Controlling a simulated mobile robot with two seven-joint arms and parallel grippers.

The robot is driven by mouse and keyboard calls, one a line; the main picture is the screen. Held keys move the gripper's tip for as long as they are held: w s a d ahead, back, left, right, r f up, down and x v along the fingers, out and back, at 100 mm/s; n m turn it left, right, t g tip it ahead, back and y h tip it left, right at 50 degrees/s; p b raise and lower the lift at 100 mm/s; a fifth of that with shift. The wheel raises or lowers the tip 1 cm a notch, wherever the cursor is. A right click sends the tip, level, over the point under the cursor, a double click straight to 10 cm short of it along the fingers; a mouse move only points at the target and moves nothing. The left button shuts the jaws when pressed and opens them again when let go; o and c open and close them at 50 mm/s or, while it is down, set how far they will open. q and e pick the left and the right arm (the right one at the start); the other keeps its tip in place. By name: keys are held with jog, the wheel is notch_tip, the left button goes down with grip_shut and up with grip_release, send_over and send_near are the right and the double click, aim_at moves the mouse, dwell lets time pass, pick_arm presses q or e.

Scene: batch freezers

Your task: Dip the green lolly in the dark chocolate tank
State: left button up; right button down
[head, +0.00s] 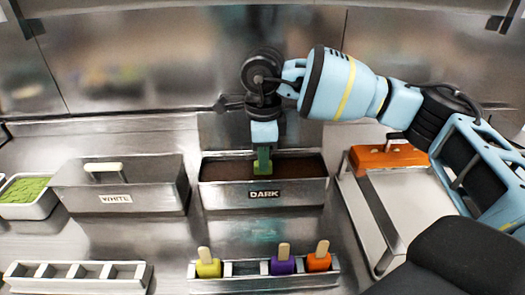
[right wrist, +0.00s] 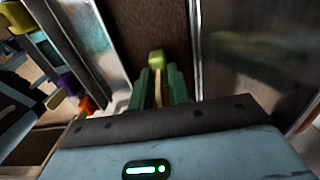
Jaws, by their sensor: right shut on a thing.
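My right gripper (head: 263,155) is shut on the stick of the green lolly (head: 262,168) and holds it head down over the dark chocolate tank (head: 305,196). The tank is open, labelled DARK, with brown chocolate (head: 225,168) inside. In the right wrist view, the green fingers (right wrist: 160,88) close around the pale stick, and the green lolly head (right wrist: 156,58) shows against the brown. I cannot tell whether the head touches the chocolate. My left gripper is not in view.
The WHITE tank (head: 160,200) at left is covered by a handled lid. A front rack (head: 235,285) holds yellow, purple and orange lollies. An empty slotted rack (head: 75,285) stands at front left, a green-filled tray (head: 40,210) behind it. An orange object (head: 375,160) lies at right.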

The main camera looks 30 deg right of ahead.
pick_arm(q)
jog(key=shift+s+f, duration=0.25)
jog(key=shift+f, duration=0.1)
pick_arm(e)
jog(key=shift+f, duration=0.95)
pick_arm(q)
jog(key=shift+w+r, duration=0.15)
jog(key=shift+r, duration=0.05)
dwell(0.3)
pick_arm(e)
jog(key=shift+r, duration=0.15)
dwell(0.6)
